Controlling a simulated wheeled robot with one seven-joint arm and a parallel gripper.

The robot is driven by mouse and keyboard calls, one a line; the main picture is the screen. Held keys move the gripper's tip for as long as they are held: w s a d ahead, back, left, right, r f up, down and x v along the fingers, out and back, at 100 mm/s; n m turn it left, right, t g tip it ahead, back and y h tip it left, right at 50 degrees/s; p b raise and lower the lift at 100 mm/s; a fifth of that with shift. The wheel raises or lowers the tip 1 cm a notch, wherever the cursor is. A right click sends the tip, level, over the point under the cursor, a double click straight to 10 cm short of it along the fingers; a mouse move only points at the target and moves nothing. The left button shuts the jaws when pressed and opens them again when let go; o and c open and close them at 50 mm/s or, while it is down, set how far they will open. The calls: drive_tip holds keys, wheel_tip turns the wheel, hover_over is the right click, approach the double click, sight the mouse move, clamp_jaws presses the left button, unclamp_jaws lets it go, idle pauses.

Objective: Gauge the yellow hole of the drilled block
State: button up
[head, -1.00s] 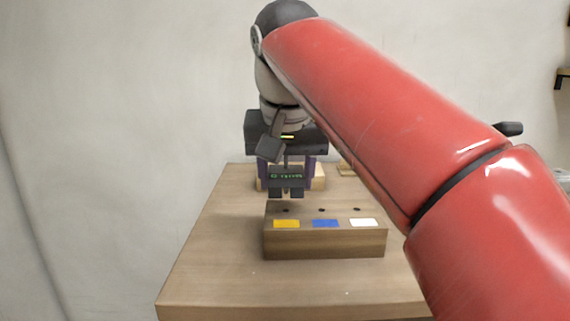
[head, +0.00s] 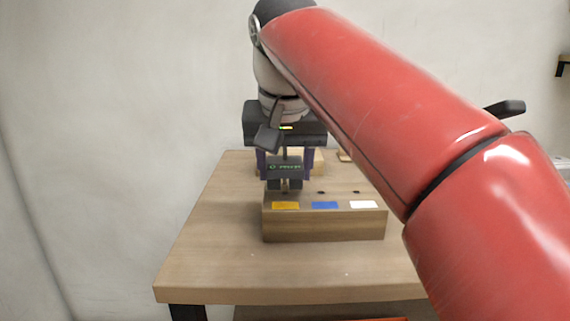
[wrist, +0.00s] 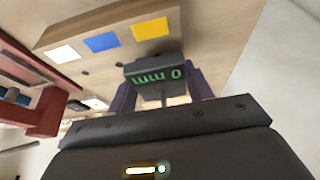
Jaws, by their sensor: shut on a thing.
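The drilled block (head: 325,226) is a long wooden block on the table, with yellow (head: 285,205), blue (head: 325,205) and white (head: 363,204) labels. A small dark hole shows behind the blue and the white label. The wrist view shows the gauge (wrist: 155,75) between the purple fingers, and the yellow label (wrist: 151,28).
The wooden table (head: 215,245) is clear to the left and in front of the block. A pale wooden piece (head: 317,161) stands behind my gripper. In the wrist view, a red structure (wrist: 40,120) lies at the left.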

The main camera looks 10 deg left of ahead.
drive_tip(key=shift+f+b, duration=0.5)
drive_tip(key=shift+f, duration=0.2)
drive_tip(key=o, duration=1.2)
drive_tip(key=shift+c, duration=0.2)
